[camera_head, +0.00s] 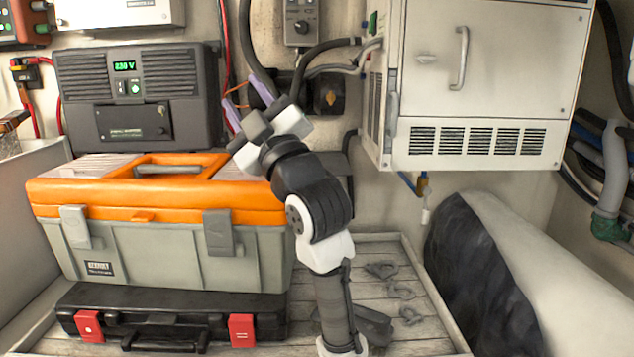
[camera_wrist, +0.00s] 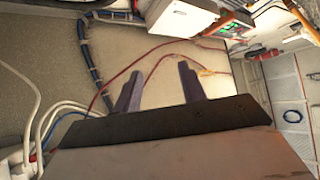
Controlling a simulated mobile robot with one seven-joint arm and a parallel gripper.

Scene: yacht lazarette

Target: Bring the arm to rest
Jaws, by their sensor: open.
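My arm rises from the lower middle of the head view. My gripper (camera_head: 248,102) is at its upper end, in front of the back wall and above the right part of the orange toolbox lid. Its two purple fingers are spread apart with nothing between them. In the wrist view the gripper (camera_wrist: 158,88) also shows its two fingers apart and empty. They point toward a beige wall with red and blue cables. No object is held.
A grey toolbox with an orange lid (camera_head: 180,240) stands on a black case (camera_head: 170,312). A dark inverter unit (camera_head: 140,95) is behind it. A white cabinet (camera_head: 480,80) hangs at right, above a pale rounded bulk (camera_head: 520,260).

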